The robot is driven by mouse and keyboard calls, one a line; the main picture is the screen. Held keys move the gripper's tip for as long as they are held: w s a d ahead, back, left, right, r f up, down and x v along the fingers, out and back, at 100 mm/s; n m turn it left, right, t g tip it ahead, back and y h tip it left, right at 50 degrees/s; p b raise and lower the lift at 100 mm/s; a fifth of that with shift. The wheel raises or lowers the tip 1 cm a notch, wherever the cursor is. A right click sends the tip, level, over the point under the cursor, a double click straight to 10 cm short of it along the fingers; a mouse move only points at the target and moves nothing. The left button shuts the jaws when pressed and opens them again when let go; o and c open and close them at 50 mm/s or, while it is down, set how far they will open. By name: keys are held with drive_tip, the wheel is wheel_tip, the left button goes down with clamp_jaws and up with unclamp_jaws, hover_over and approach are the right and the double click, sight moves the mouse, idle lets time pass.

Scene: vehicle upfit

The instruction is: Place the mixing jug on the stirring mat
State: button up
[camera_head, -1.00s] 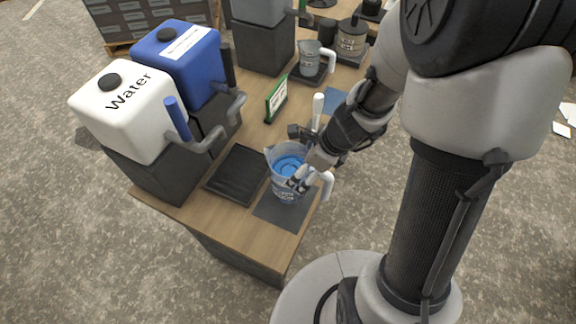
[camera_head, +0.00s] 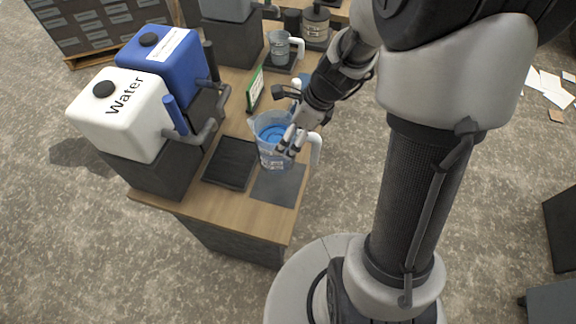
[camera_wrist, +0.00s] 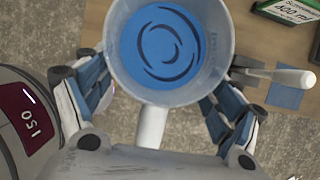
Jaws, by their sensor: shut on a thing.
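The mixing jug (camera_head: 268,156) is a clear jug with blue liquid and a white handle. My gripper (camera_head: 289,142) is shut on it at the handle side. In the wrist view the jug (camera_wrist: 158,88) sits between the fingers of my gripper (camera_wrist: 155,108), its handle towards the palm. A dark grey mat (camera_head: 279,187) lies bare at the near end of the table, just in front of the jug. A small blue mat (camera_wrist: 285,95) lies beyond the jug, under a white-handled tool (camera_wrist: 288,76). No label shows which mat is the stirring mat. The jug's base clearance is hard to tell.
A black tray (camera_head: 232,163) lies left of the jug. White (camera_head: 118,112) and blue (camera_head: 168,58) tanks with taps stand along the left. A green sign (camera_head: 255,90) stands behind the jug. Another jug (camera_head: 280,48) stands farther back.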

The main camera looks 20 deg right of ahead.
sight(290, 162)
wheel_tip(290, 162, down, 13)
drive_tip(key=b, duration=0.5)
drive_tip(key=shift+r+b, duration=0.15)
drive_tip(key=shift+b, duration=0.2)
drive_tip(key=shift+f, duration=0.2)
drive_tip(key=o, duration=2)
drive_tip(key=shift+c, duration=0.2)
drive_tip(key=shift+r, duration=0.15)
